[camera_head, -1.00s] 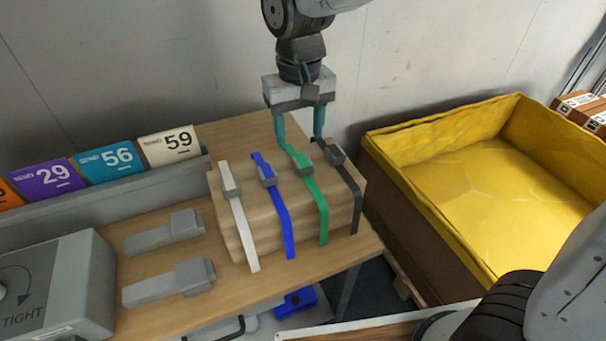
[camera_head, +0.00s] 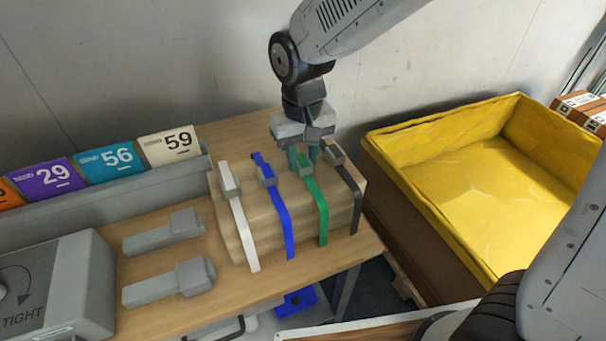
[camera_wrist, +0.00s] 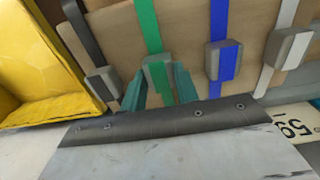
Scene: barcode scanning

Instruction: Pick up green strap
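The green strap (camera_head: 318,208) lies over the rounded wooden block (camera_head: 304,227), between the blue strap and the black strap. Its grey buckle sits at the top; in the wrist view the green strap (camera_wrist: 148,27) runs up from its buckle (camera_wrist: 158,72). My gripper (camera_head: 303,161) is down at the top of the block with its teal fingers close together. In the wrist view my gripper (camera_wrist: 160,86) has one finger on each side of the green strap's buckle, and it appears shut on it. The strap still lies against the block.
The blue strap (camera_head: 281,213), white strap (camera_head: 241,225) and black strap (camera_head: 352,187) lie close beside the green one. A yellow-lined bin (camera_head: 480,185) stands right of the table. Two grey pieces (camera_head: 163,235) lie on the table at left, near a grey box (camera_head: 65,285).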

